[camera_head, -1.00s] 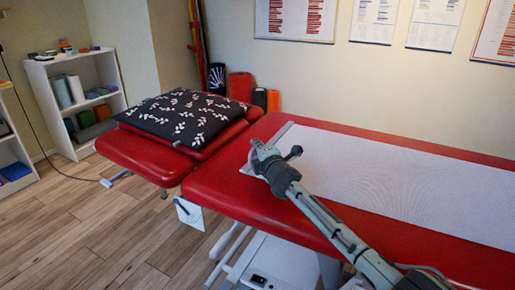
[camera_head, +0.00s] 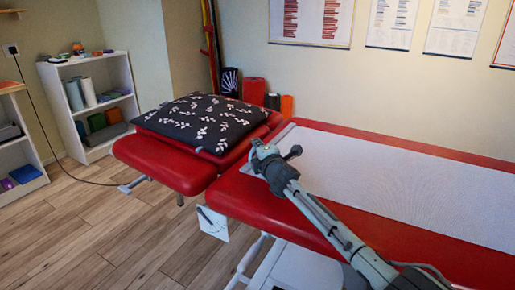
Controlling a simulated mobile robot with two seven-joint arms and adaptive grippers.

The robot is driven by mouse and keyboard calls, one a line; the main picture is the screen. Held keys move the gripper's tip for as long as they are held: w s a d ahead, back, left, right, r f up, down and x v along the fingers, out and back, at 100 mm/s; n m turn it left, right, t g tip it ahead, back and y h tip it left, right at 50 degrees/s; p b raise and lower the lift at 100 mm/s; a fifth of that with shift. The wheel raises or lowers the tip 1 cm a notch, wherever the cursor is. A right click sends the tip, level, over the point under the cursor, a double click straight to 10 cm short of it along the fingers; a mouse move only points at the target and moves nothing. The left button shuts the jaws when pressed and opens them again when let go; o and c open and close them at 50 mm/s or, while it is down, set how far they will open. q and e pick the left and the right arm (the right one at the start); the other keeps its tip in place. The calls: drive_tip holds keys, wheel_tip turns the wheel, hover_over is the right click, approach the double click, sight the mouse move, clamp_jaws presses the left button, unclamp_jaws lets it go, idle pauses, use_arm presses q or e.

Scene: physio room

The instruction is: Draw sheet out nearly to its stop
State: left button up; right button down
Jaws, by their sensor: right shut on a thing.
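The white sheet (camera_head: 390,185) lies flat along the red treatment table (camera_head: 237,196), from the right edge of the view to near the end of the main section. Its leading edge has a narrow grey strip (camera_head: 284,132). My right gripper (camera_head: 257,150) is shut on the sheet at the near part of this edge, just above the red padding. The arm hides part of the sheet's near side, and the exact grip is small in the picture. My left gripper is not in view.
A black pillow with white leaves (camera_head: 198,122) lies on the red head section (camera_head: 160,160), left of a gap. White shelves (camera_head: 92,103) stand at the left. Rollers (camera_head: 254,90) stand by the wall. The wooden floor (camera_head: 105,235) at front left is clear.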

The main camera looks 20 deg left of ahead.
drive_tip(key=shift+w+r, duration=0.1)
drive_tip(key=c, duration=1.9)
unclamp_jaws()
drive_tip(key=shift+d, duration=0.1)
drive_tip(key=shift+s+d, duration=0.3)
drive_tip(key=shift+s, duration=0.05)
drive_tip(key=v, duration=1.1)
drive_tip(key=shift+s+a, duration=0.1)
